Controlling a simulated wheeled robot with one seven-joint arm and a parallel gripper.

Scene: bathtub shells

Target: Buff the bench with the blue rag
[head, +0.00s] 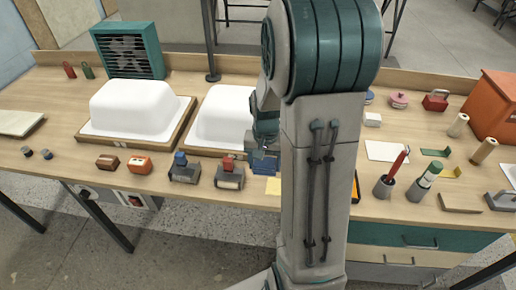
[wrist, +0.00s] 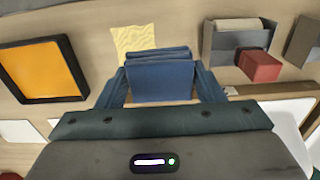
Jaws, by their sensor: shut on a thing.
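The blue rag (wrist: 160,72) is a folded block in the wrist view, held between the two blue fingers of my gripper (wrist: 162,84). In the head view my gripper (head: 265,152) is low over the bench, just right of the second white shell and partly hidden by my arm. The wooden bench (head: 130,178) runs across the head view. I cannot tell whether the rag touches the bench top. A yellow cloth (wrist: 133,40) lies flat beside the rag; it also shows in the head view (head: 273,186).
White tub shells (head: 133,108) (head: 222,115) sit on wooden boards. Small clamp-like blocks (head: 230,176) stand along the front edge. An orange panel in a black frame (wrist: 42,70) lies left in the wrist view. Cups with tools (head: 387,187) and an orange box (head: 492,105) are right.

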